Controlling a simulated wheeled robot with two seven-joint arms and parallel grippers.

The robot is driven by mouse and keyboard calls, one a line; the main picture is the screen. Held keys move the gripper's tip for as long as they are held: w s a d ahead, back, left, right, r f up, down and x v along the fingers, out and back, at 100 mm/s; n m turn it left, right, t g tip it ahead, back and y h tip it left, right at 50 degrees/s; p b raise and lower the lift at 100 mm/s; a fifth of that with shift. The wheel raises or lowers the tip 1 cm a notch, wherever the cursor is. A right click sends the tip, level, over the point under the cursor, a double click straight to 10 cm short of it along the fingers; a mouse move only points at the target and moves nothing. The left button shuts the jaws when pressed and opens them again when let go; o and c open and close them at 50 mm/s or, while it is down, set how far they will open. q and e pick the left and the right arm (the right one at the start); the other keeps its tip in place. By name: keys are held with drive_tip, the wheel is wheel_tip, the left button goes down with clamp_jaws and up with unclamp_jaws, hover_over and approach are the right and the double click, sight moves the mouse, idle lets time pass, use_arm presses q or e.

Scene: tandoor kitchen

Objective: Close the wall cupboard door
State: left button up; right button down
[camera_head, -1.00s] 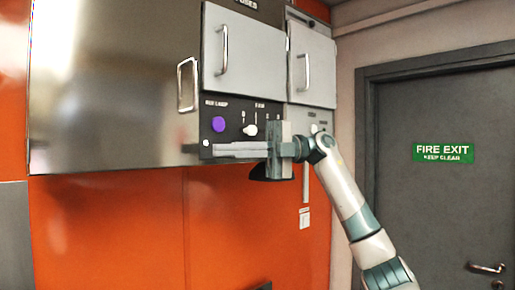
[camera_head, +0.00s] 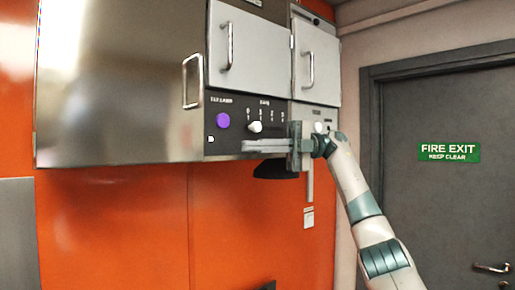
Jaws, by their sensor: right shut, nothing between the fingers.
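A large brushed-steel cupboard front (camera_head: 120,85) fills the upper left, with an upright bar handle (camera_head: 192,80) at its right edge. Whether this door is fully shut is hard to tell from this angle. My right gripper (camera_head: 222,151) comes in from the lower right and points left, shut and empty. Its fingers lie in front of the lower edge of the control panel, below and right of the bar handle. I cannot tell whether they touch the panel. My left gripper is not in view.
A black control panel (camera_head: 235,138) with a purple button (camera_head: 223,121) and knobs sits under two small grey doors (camera_head: 236,48) (camera_head: 316,65) with handles. A grey fire exit door (camera_head: 430,110) is at the right.

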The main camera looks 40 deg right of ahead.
drive_tip(key=shift+d, duration=0.4)
drive_tip(key=shift+w, duration=0.1)
idle(0.5)
